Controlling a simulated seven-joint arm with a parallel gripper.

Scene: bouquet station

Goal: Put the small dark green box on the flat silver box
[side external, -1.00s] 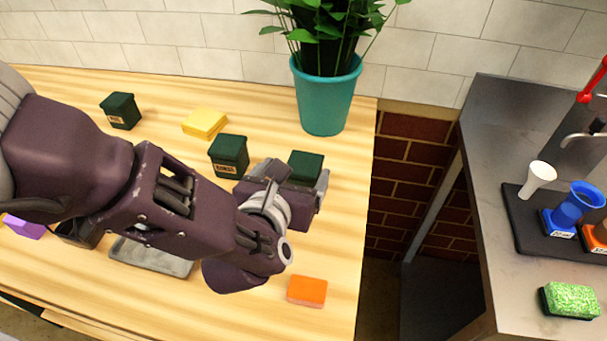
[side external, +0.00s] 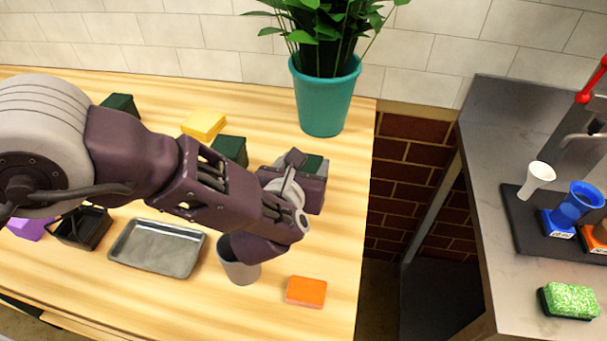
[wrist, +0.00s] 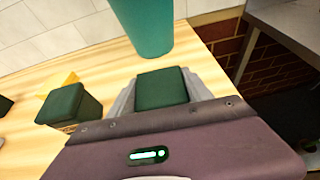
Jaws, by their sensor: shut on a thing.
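My gripper (side external: 303,172) is shut on a dark green box (wrist: 161,88). In the wrist view grey fingers flank the box on both sides. In the side view only part of its dark green top (side external: 314,163) shows behind the gripper. I cannot tell whether it is clear of the table. The flat silver box (side external: 157,247), a shallow tray-like thing, lies empty to the front left. A second dark green box (side external: 231,148) stands left of my gripper, partly behind the arm; it also shows in the wrist view (wrist: 70,104). A third (side external: 121,103) stands farther back left.
A teal plant pot (side external: 325,97) stands behind the held box. A yellow block (side external: 204,124) lies back left. A grey cup (side external: 238,268) stands below my arm, near an orange block (side external: 306,291). A black basket (side external: 82,228) and purple block (side external: 30,228) are left.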

